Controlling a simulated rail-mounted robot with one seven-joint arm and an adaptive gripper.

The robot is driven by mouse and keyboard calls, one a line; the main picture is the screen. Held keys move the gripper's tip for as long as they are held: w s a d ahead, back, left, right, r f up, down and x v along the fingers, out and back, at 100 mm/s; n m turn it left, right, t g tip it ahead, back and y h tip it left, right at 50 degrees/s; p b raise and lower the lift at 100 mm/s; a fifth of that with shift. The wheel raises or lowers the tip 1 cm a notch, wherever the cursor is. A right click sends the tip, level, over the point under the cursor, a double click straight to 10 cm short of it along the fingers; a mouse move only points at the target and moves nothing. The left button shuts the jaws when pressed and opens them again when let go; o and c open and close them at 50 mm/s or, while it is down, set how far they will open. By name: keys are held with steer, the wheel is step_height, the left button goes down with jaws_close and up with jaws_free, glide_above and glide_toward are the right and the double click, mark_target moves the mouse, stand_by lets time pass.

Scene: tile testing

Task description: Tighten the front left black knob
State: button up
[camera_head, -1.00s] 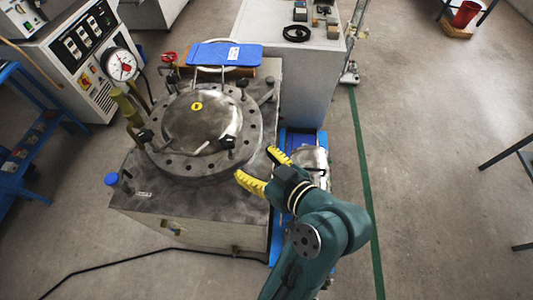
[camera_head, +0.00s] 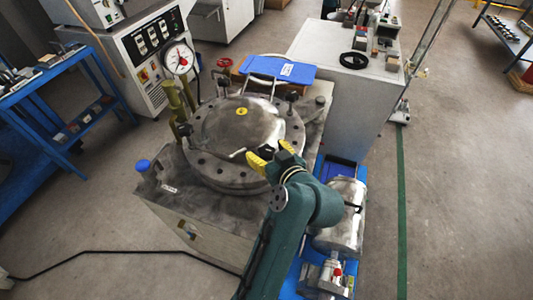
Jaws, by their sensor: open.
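A round steel lid (camera_head: 238,124) sits on a wide bolted flange (camera_head: 212,172) on top of the grey test bench. A black knob (camera_head: 184,129) shows at the flange's left side, and another (camera_head: 292,97) at its back right. A further dark knob (camera_head: 265,153) appears at the front right edge, partly hidden by my gripper. My gripper (camera_head: 268,157) has yellow fingers, spread open, close to this front right knob. I cannot tell whether the fingers touch it. A bent handle (camera_head: 238,152) lies on the front of the lid, left of the fingers.
A blue cap (camera_head: 143,165) sits at the bench's left corner. A blue panel (camera_head: 280,68) is behind the lid. A metal motor (camera_head: 340,222) stands right of my arm.

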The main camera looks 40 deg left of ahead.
steer(key=shift+w+a+f, duration=0.1)
steer(key=shift+a+f, duration=0.05)
steer(key=shift+a, duration=0.15)
steer(key=shift+c, duration=0.2)
steer(key=c, duration=1.2)
